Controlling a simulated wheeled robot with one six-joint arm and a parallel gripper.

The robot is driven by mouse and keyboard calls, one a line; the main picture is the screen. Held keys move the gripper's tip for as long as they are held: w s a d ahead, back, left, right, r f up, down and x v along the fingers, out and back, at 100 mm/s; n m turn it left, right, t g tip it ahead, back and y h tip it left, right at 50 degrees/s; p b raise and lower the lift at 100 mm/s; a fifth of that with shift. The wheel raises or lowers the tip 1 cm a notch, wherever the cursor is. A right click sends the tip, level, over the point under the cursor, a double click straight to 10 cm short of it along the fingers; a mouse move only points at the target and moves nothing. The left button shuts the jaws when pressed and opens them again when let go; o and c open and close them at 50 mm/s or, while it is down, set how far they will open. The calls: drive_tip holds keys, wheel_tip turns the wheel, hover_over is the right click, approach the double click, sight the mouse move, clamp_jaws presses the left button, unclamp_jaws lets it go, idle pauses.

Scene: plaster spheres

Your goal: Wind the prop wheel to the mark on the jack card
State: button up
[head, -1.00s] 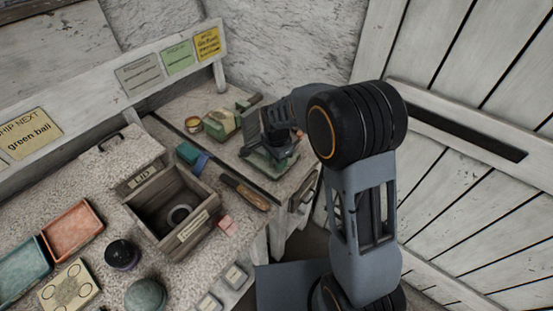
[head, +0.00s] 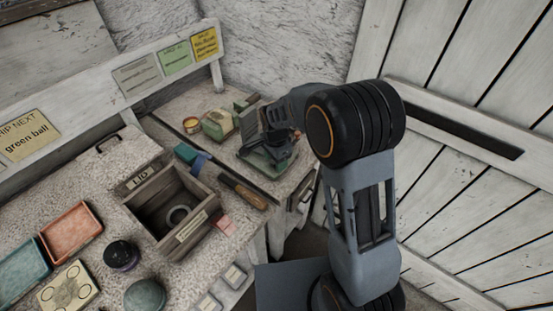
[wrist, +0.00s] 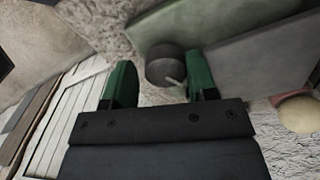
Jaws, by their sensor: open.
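The likely prop wheel is a dark grey round knob (wrist: 166,66) with a pale pointer line, on a greenish plate in the wrist view. My gripper (wrist: 158,72) is open, with its green fingers spread and the knob showing between them, close to the right finger. I cannot tell whether that finger touches it. In the head view my gripper (head: 277,146) is over a green-based device (head: 262,168) on the right-hand bench and hides most of it. A yellow card (head: 204,43) on the back rail may be the jack card; its small writing is unreadable.
A wooden bin (head: 178,208), a brown-handled tool (head: 243,191) and a blue-green item (head: 193,157) lie left of the device. A white plank wall (head: 460,170) is at right.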

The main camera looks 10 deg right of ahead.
drive_tip(key=shift+w+a+r+p, duration=0.1)
drive_tip(key=shift+w+r+p, duration=0.15)
drive_tip(key=shift+r, duration=0.3)
drive_tip(key=shift+w+a+r+p, duration=0.15)
drive_tip(key=shift+r+p, duration=0.15)
drive_tip(key=shift+r, duration=0.25)
drive_tip(key=r+p, duration=0.2)
drive_tip(key=r, duration=0.1)
drive_tip(key=r+p, duration=0.2)
drive_tip(key=shift+s+d+r, duration=0.15)
drive_tip(key=shift+s+r, duration=0.1)
drive_tip(key=shift+s, duration=0.05)
drive_tip(key=shift+s+r, duration=0.1)
drive_tip(key=shift+r, duration=0.1)
